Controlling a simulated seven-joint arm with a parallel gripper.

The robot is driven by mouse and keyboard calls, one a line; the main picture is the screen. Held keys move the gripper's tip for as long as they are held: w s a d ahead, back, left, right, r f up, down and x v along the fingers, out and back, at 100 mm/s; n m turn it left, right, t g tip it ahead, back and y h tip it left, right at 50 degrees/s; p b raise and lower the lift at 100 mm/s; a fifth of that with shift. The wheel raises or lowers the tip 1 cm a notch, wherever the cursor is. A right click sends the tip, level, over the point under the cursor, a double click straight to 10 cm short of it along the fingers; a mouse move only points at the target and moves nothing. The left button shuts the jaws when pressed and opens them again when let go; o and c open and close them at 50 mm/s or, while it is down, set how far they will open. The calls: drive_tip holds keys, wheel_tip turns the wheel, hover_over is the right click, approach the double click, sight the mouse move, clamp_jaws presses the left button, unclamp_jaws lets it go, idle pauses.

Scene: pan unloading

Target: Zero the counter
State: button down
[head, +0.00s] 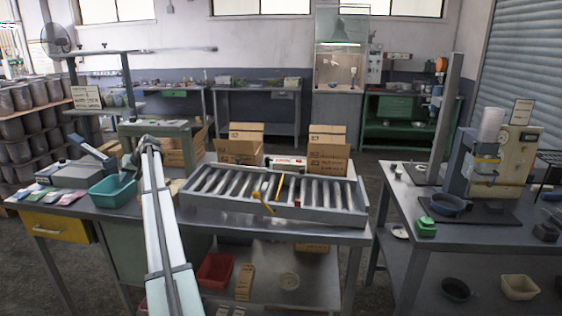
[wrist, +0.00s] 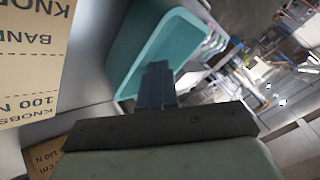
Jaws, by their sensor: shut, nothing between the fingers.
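A small white box with a red face (head: 286,161) stands at the back edge of the roller tray; it may be the counter, but its digits and any reset knob are too small to make out. It is not recognisable in the wrist view. My gripper (wrist: 157,68) is shut and empty, its dark fingertips together in front of the teal bin (wrist: 150,38). In the head view, my arm reaches up to the left of the roller tray, and its end is near the teal bin (head: 113,191), well left of the red-faced box.
The roller tray (head: 345,213) holds several rollers and a yellow-handled tool (head: 264,203). Cardboard boxes (head: 240,143) stand behind it, and cartons (wrist: 32,60) are close left in the wrist view. A machine (head: 497,160) stands on the right bench.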

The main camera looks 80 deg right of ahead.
drive_tip(key=shift+m+h, duration=0.5)
drive_tip(key=shift+m, duration=0.2)
drive_tip(key=s+d+r, duration=0.1)
drive_tip(key=s+d, duration=0.3)
drive_tip(key=s, duration=0.1)
drive_tip(key=s+d+r, duration=0.1)
drive_tip(key=s+d, duration=0.3)
drive_tip(key=s, duration=0.1)
drive_tip(key=s+d+r, duration=0.1)
drive_tip(key=s+d, duration=0.4)
drive_tip(key=s, duration=0.1)
drive_tip(key=shift+s+r, duration=0.1)
drive_tip(key=s+d+r+m, duration=0.1)
drive_tip(key=s+d, duration=0.3)
drive_tip(key=s, duration=0.3)
drive_tip(key=s+d+r, duration=0.2)
drive_tip(key=s+d, duration=0.1)
drive_tip(key=s, duration=0.4)
wheel_tip(320, 180, up, 6)
drive_tip(key=m+h, duration=0.2)
drive_tip(key=h, duration=0.1)
hover_over(299, 160)
drive_tip(key=shift+s+r+g, duration=0.1)
drive_tip(key=shift+s+g, duration=0.2)
drive_tip(key=shift+s, duration=0.15)
drive_tip(key=shift+f, duration=4.45)
